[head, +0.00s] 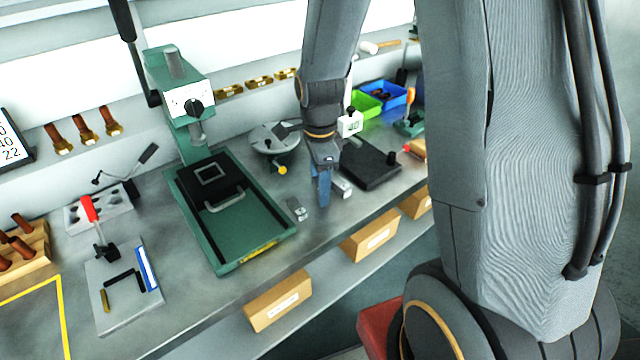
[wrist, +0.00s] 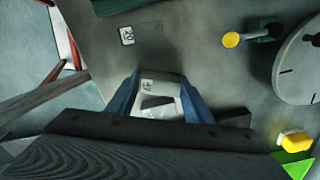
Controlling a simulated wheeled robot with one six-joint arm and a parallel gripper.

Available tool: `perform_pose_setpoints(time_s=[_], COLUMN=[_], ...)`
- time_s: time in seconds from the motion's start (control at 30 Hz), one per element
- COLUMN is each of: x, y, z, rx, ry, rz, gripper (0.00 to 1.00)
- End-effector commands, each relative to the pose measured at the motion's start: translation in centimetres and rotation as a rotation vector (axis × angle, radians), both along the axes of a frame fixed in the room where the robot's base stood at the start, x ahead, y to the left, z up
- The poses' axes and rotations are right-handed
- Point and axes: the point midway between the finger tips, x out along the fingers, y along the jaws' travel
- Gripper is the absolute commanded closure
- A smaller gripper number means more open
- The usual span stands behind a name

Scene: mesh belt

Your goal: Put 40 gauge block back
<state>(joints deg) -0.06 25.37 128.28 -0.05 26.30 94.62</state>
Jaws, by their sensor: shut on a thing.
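My gripper (wrist: 158,100) is shut on a pale metal block, the 40 gauge block (wrist: 160,83), whose small mark looks like 40 in the wrist view. In the head view my gripper (head: 321,188) points down at the bench with its blue fingers; I cannot tell whether the block touches the bench. A smaller block marked 20 (wrist: 127,36) lies flat on the bench, apart from my gripper. It also shows in the head view (head: 297,209), left of the fingers. A pale metal piece (head: 341,187) shows just right of the fingers; I cannot tell whether it is part of the held block.
A dark plate (head: 371,165) with a height gauge stands right of my gripper. A round grey device (head: 274,138) with a yellow knob stands behind. A green press (head: 223,234) stands left. Green (head: 366,105) and blue (head: 392,95) bins are at the back. Bare bench lies in front.

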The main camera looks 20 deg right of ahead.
Motion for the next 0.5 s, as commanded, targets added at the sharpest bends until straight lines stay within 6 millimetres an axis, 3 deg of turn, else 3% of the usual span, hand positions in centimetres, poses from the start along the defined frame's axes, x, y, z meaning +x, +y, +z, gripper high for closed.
perform_pose_setpoints(time_s=[0.07,0.1,0.17,0.2,0.5], x=[0.01,-0.02,-0.02,-0.02,-0.01], y=[0.0,0.0,0.0,0.0,0.0], z=[-0.25,-0.24,-0.22,-0.21,-0.07], rx=[0.0,0.0,0.0,0.0,0.0], ry=[0.0,0.001,0.001,0.001,0.0], rz=[0.0,0.0,0.0,0.0,0.0], gripper=[0.96,0.48,0.38,0.35,0.35])
